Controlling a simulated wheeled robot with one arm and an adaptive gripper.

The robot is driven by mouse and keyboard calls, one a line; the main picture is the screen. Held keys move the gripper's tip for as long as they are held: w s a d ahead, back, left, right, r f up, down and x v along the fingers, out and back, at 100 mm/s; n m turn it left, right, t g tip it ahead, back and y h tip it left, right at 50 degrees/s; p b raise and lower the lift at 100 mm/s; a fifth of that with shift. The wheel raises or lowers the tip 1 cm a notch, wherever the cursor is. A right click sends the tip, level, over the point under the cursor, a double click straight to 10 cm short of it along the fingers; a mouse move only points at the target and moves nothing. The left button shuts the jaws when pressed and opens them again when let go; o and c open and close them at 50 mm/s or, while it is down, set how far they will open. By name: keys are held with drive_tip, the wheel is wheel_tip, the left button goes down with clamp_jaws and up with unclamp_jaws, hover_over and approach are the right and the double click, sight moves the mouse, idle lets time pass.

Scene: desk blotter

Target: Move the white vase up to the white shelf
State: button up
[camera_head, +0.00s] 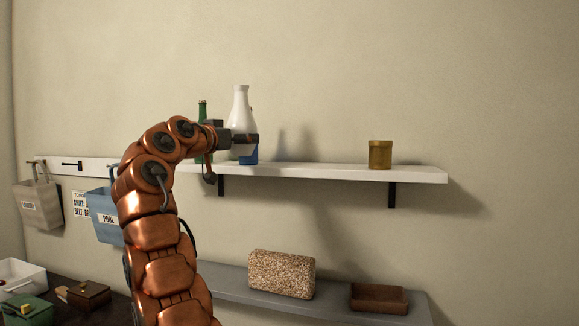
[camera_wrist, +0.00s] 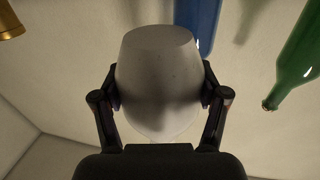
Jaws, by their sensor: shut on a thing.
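The white vase (camera_head: 240,105) is upright at the left part of the white shelf (camera_head: 330,173) in the head view, its narrow neck up. My gripper (camera_head: 245,140) is shut around its lower body. In the wrist view the vase (camera_wrist: 158,75) fills the middle, with one finger of my gripper (camera_wrist: 158,95) on each side. A blue thing (camera_head: 249,157) shows just below the gripper in the head view, so the vase appears to be held above the shelf board. The gripper hides the vase's base in the head view.
A green bottle (camera_head: 203,108) stands left of the vase, partly behind my arm. A blue bottle (camera_wrist: 200,22) is close beside the vase in the wrist view. A gold canister (camera_head: 380,154) stands at the shelf's right. The shelf between is clear. A grey lower shelf (camera_head: 335,305) holds a speckled block (camera_head: 282,273).

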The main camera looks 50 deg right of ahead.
sight(253, 132)
drive_tip(key=shift+s+r, duration=0.3)
drive_tip(key=shift+s, duration=0.15)
drive_tip(key=shift+s+d+g, duration=0.2)
drive_tip(key=shift+s+g, duration=0.1)
drive_tip(key=shift+g, duration=0.1)
idle(0.3)
drive_tip(key=shift+s+m, duration=0.2)
drive_tip(key=shift+m, duration=0.1)
drive_tip(key=shift+s+d+r+g, duration=0.1)
drive_tip(key=shift+s+r+g, duration=0.15)
drive_tip(key=shift+s, duration=0.25)
drive_tip(key=shift+s+d+r+g, duration=0.15)
drive_tip(key=shift+s+r, duration=0.1)
drive_tip(key=shift+s, duration=0.2)
drive_tip(key=shift+s+r+m+g, duration=0.1)
drive_tip(key=shift+s+m+g, duration=0.2)
drive_tip(key=shift+s+m, duration=0.15)
drive_tip(key=shift+s+d, duration=0.1)
drive_tip(key=shift+s, duration=0.05)
